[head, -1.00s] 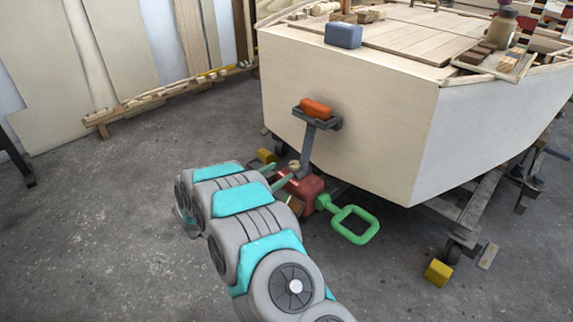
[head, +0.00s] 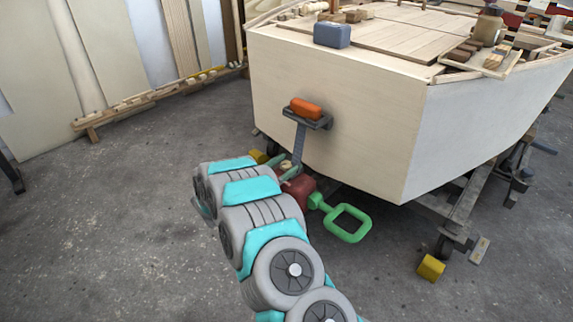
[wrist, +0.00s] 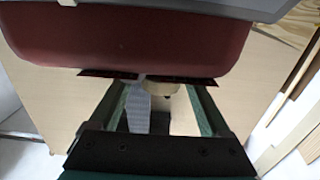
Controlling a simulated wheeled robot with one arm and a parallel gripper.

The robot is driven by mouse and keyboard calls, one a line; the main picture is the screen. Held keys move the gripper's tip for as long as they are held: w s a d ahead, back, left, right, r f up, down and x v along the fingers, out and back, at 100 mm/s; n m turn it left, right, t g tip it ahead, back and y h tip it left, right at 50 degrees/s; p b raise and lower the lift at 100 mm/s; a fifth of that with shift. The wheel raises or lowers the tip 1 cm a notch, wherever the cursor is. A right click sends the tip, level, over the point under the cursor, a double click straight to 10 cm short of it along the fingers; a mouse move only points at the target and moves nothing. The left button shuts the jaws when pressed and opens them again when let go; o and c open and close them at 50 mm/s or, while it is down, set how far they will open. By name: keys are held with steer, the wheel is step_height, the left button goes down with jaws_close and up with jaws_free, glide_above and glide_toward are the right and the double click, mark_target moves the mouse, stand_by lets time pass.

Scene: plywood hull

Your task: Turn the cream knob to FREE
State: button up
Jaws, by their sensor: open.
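The cream knob (wrist: 160,88) shows in the wrist view as a small pale round piece below the red housing (wrist: 130,40), between my finger ends. Its upper part is hidden by the housing, and I cannot read its setting or any FREE mark. My gripper (wrist: 153,86) is open, with one green finger on each side of the knob; I cannot tell whether either touches it. In the head view, my gripper (head: 283,166) is at the left of the red housing (head: 301,187), and my arm hides part of that area.
A green loop handle (head: 346,222) sticks out right of the housing. The plywood hull (head: 340,110) rises behind, with a grey bracket (head: 298,140) holding an orange block (head: 306,108). A yellow block (head: 430,268) sits at the right.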

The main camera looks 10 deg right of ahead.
steer(key=shift+c, duration=0.3)
jaws_close()
steer(key=shift+n+t+y, duration=0.3)
steer(key=shift+t, duration=0.1)
steer(key=n+t+y+b, duration=0.1)
steer(key=n+t+y, duration=0.1)
steer(key=n+t+y+b, duration=0.2)
steer(key=y, duration=0.1)
steer(key=shift+d+f, duration=0.2)
steer(key=shift+a+n+t+y+b, duration=0.1)
steer(key=shift+n+t+y+b, duration=0.7)
steer(key=shift+y, duration=0.45)
steer(key=shift+n+t+y+b, duration=0.3)
steer(key=shift+n+y+b, duration=0.3)
steer(key=shift+n+y, duration=0.55)
steer(key=shift+r, duration=0.1)
steer(key=shift+a+y, duration=0.1)
steer(key=shift+y, duration=0.3)
